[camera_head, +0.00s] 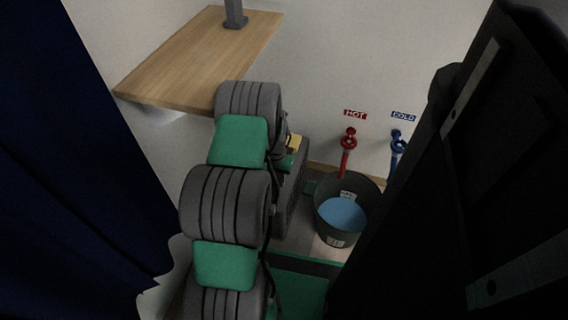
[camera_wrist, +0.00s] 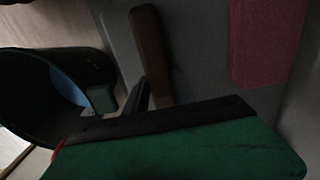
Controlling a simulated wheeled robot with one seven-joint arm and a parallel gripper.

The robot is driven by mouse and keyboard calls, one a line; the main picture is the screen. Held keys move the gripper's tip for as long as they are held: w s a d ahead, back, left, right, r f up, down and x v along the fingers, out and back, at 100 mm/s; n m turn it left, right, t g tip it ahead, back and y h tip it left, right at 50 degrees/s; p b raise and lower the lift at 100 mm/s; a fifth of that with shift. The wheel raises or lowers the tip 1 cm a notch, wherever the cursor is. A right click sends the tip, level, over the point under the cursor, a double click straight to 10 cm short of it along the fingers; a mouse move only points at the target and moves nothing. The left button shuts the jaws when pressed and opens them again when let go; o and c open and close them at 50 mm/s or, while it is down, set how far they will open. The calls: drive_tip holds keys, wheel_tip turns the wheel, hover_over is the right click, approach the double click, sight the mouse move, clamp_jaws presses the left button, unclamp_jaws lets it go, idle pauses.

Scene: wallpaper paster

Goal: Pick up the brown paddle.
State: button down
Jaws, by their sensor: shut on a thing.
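The brown paddle (camera_wrist: 152,55) shows in the wrist view as a narrow, rounded brown bar, a little tilted, in the upper middle. Its lower end meets the dark fingers of my gripper (camera_wrist: 138,98), which are shut on it. The far finger and the exact contact are hard to make out in the dark. In the head view my arm hides the gripper, and I cannot make out the paddle there.
A dark bucket (camera_head: 326,221) with blue liquid stands by the wall; it also shows in the wrist view (camera_wrist: 28,100). Red (camera_head: 348,140) and blue (camera_head: 397,143) taps are above it. A wooden shelf (camera_head: 190,60) is at upper left. A pink block (camera_wrist: 265,45) lies right of the paddle.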

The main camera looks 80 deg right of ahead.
drive_tip(key=shift+r, duration=0.1)
drive_tip(key=shift+r, duration=0.3)
wheel_tip(320, 180, up, 3)
drive_tip(key=shift+f+p, duration=0.1)
drive_tip(key=shift+p, duration=1.15)
drive_tip(key=s+a+r+p, duration=0.5)
drive_tip(key=s+r, duration=0.4)
drive_tip(key=s, duration=0.3)
drive_tip(key=shift+s+a+r+p, duration=0.25)
drive_tip(key=shift+s+a+p, duration=0.15)
drive_tip(key=shift+a, duration=0.1)
drive_tip(key=c, duration=1.6)
unclamp_jaws()
drive_tip(key=shift+w, duration=0.1)
clamp_jaws()
